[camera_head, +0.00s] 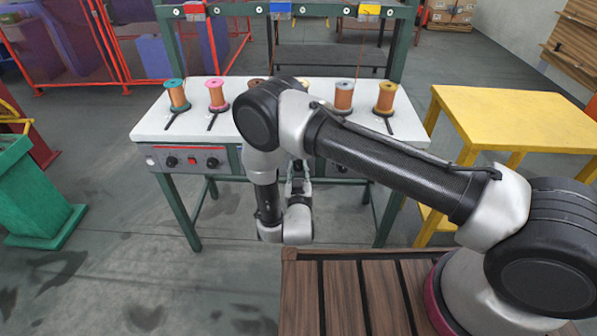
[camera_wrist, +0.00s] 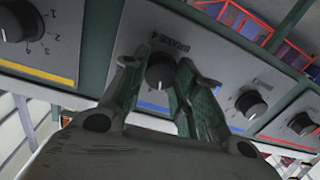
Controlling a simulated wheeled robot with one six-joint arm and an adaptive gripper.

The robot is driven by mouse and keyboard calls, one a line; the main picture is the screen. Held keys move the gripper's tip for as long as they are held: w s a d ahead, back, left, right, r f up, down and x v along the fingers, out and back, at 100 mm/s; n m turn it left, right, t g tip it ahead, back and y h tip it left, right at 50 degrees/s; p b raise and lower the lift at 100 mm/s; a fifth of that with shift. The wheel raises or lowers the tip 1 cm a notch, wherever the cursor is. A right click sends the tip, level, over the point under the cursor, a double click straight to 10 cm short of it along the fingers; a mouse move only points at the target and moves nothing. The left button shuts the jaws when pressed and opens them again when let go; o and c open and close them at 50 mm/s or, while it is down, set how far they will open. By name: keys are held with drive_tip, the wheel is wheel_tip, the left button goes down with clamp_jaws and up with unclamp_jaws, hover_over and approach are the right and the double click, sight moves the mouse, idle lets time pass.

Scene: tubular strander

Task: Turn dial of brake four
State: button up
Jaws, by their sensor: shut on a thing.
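The brake four dial (camera_wrist: 160,70) is a round black knob on a grey panel (camera_wrist: 217,72). The panel's printed brake 4 label (camera_wrist: 171,42) appears upside down in the wrist view. My gripper (camera_wrist: 165,74) is shut on this dial, with one green-grey finger on each side. In the head view my gripper (camera_head: 298,184) is at the front of the white-topped table (camera_head: 222,124), mostly behind my arm. The dial is hidden there. The dial's scale is largely covered by the fingers, so its setting cannot be read.
Neighbouring knobs sit on both sides: one at left (camera_wrist: 20,20) above a yellow stripe, others at right (camera_wrist: 251,104) and far right (camera_wrist: 302,124). Several wire spools (camera_head: 344,97) stand on the table. A yellow table (camera_head: 515,115) is at right; a green stand (camera_head: 35,190) is at left.

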drive_tip(key=n, duration=1.1)
drive_tip(key=shift+a+n+h, duration=0.1)
drive_tip(key=shift+n+h, duration=0.3)
idle(0.4)
drive_tip(key=o, duration=1)
drive_tip(key=shift+s+a+r, duration=0.1)
drive_tip(key=shift+s+r, duration=0.05)
drive_tip(key=shift+s, duration=3.6)
